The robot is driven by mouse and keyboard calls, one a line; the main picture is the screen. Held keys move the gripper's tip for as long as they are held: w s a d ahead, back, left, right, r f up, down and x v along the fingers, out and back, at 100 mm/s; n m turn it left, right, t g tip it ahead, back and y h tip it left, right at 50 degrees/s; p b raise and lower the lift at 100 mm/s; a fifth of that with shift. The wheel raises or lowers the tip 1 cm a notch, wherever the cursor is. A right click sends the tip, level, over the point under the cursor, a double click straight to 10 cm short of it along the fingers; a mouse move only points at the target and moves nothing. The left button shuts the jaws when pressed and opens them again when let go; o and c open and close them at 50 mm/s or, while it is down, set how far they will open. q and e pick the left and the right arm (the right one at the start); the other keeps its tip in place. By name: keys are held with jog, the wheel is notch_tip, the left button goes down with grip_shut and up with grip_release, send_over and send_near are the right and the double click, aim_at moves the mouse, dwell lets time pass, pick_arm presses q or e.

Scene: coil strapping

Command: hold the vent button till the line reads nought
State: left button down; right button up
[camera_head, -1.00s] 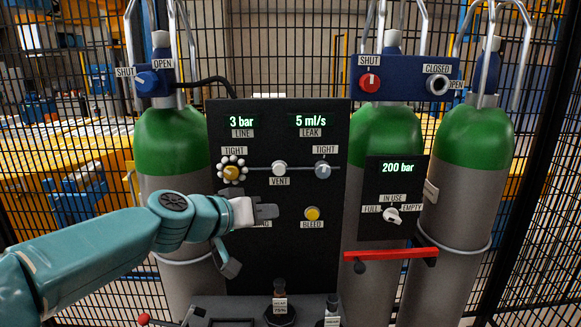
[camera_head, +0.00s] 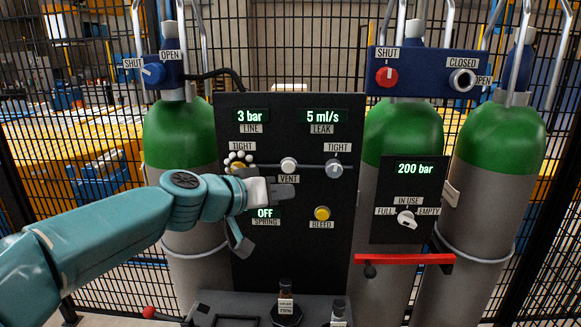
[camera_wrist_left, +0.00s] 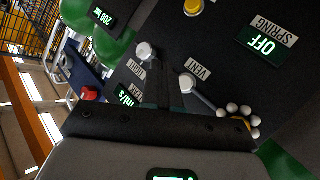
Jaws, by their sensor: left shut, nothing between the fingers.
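The white vent button (camera_head: 288,164) sits on the black panel (camera_head: 275,255) above its VENT label; it also shows in the wrist view (camera_wrist_left: 187,82). The LINE display (camera_head: 250,115) reads 3 bar. My left gripper (camera_head: 284,190) is shut and empty, just below and in front of the VENT label in the head view. I cannot tell how far it is from the panel face. In the wrist view the fingers (camera_wrist_left: 170,95) point at the panel beside the button. My right gripper is not in view.
The LEAK display (camera_head: 322,116) reads 5 ml/s. A yellow knob (camera_head: 239,167) with white beads, a grey TIGHT knob (camera_head: 333,168) and a yellow bleed button (camera_head: 322,213) surround the vent button. Green-topped cylinders (camera_head: 180,135) stand behind. A red bar (camera_head: 405,259) juts out at lower right.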

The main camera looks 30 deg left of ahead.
aim_at(289, 167)
pick_arm(q)
jog(key=w+a, duration=0.1)
jog(key=w, duration=0.1)
jog(key=w+a+p, duration=0.1)
jog(key=w, duration=0.1)
jog(key=w+a+p, duration=0.1)
jog(key=w+a, duration=0.1)
jog(key=shift+w+a, duration=0.1)
jog(key=shift+w, duration=0.2)
dwell(0.4)
jog(key=shift+w+a, duration=0.1)
jog(key=shift+w, duration=0.1)
dwell(1.3)
jog(key=shift+w+a, duration=0.15)
jog(key=shift+w, duration=0.05)
